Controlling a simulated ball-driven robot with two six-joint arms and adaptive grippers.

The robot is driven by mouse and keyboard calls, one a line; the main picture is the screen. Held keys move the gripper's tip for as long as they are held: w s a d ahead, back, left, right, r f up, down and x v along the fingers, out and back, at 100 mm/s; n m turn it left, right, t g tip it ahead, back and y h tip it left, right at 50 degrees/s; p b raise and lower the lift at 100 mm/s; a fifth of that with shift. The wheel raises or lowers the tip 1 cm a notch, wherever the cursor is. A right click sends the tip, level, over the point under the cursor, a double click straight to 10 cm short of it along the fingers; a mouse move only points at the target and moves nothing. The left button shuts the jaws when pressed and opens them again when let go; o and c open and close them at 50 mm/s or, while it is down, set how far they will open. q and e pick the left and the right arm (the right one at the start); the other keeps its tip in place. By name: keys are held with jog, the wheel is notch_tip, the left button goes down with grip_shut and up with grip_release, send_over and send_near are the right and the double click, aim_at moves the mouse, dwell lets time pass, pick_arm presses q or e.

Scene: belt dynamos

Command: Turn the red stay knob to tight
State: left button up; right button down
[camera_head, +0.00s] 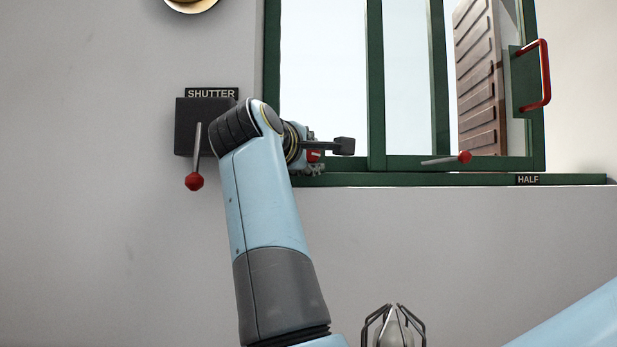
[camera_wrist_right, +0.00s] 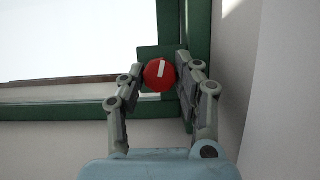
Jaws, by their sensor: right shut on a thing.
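The red stay knob (camera_wrist_right: 159,74) is a round red disc with a white mark, which stands nearly upright and leans slightly right. It sits in front of a green plate on the green window frame. My right gripper (camera_wrist_right: 163,78) is shut on it, with a finger on each side. In the head view a bit of red knob (camera_head: 313,156) shows between the right gripper's (camera_head: 316,157) fingers, at the frame's lower left. My arm hides part of the area. My left gripper is not seen.
A dark SHUTTER box (camera_head: 186,125) with a red-tipped lever (camera_head: 195,180) is on the wall, left of my arm. A red-balled lever (camera_head: 463,157) lies over the sill, marked HALF (camera_head: 528,180). A brown shutter (camera_head: 477,85) and red handle (camera_head: 546,75) stand at right.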

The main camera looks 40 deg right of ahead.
jog(key=shift+m+g+y+b, duration=0.3)
jog(key=shift+m+y+b, duration=0.4)
jog(key=shift+m+b, duration=0.75)
jog(key=c, duration=0.9)
grip_release()
jog(key=shift+c, duration=0.2)
